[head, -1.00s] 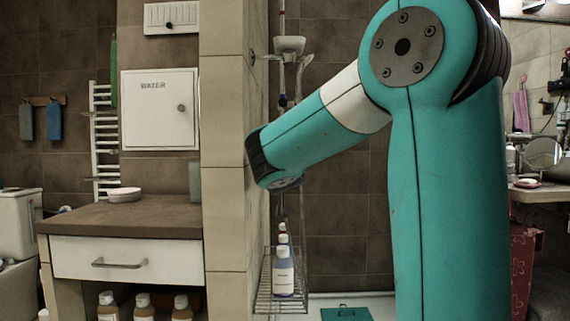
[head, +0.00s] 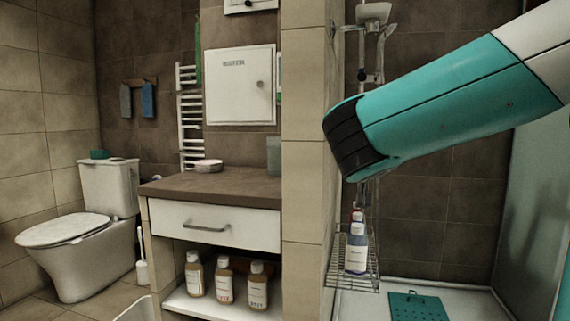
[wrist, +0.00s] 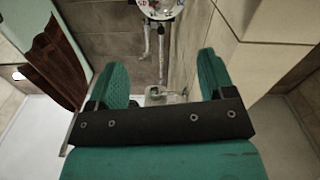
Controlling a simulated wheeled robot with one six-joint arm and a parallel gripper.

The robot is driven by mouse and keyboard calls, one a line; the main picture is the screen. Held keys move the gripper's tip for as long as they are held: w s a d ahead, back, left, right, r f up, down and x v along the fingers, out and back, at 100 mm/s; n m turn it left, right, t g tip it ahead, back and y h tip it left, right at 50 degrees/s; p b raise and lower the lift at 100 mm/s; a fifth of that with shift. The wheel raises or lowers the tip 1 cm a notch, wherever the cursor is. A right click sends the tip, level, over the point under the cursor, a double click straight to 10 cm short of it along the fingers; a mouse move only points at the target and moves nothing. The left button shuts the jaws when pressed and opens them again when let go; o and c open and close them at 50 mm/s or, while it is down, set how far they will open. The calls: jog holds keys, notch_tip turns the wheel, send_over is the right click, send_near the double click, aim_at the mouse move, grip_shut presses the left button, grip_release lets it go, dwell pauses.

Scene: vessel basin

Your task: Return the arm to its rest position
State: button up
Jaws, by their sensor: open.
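My gripper (wrist: 162,80) shows in the wrist view with its two teal fingers wide apart and nothing between them. Beyond the fingers are the shower fittings (wrist: 161,45) on the wall. In the head view my teal arm reaches in from the right edge and ends in a dark ribbed joint in front of the shower corner; the gripper itself does not show there.
A tiled partition (head: 303,200) stands left of my arm. A wire rack (head: 352,285) with bottles (head: 357,248) hangs below it. A wooden counter (head: 230,186), a white cabinet (head: 240,85) and a toilet (head: 85,240) stand left. The shower floor holds a teal mat (head: 418,306).

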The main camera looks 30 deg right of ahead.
jog(key=w+a+f+n+g+y, duration=0.2)
jog(key=a+f+n+y, duration=0.4)
jog(key=a+f+y, duration=0.7)
jog(key=s+a+f+n+g+y, duration=0.2)
jog(key=s+a+f+n+g, duration=0.25)
jog(key=s+a, duration=0.4)
jog(key=s+a+f+n+g+y, duration=0.3)
jog(key=s+a+f+n+g, duration=0.15)
jog(key=s+a, duration=0.4)
notch_tip(320, 180, up, 31)
jog(key=a+p, duration=0.2)
jog(key=p, duration=2.9)
jog(key=shift+s+a+g+p, duration=0.2)
jog(key=shift+s+g+p, duration=0.1)
jog(key=shift+s, duration=0.15)
jog(key=shift+a, duration=0.1)
jog(key=shift+c, duration=0.2)
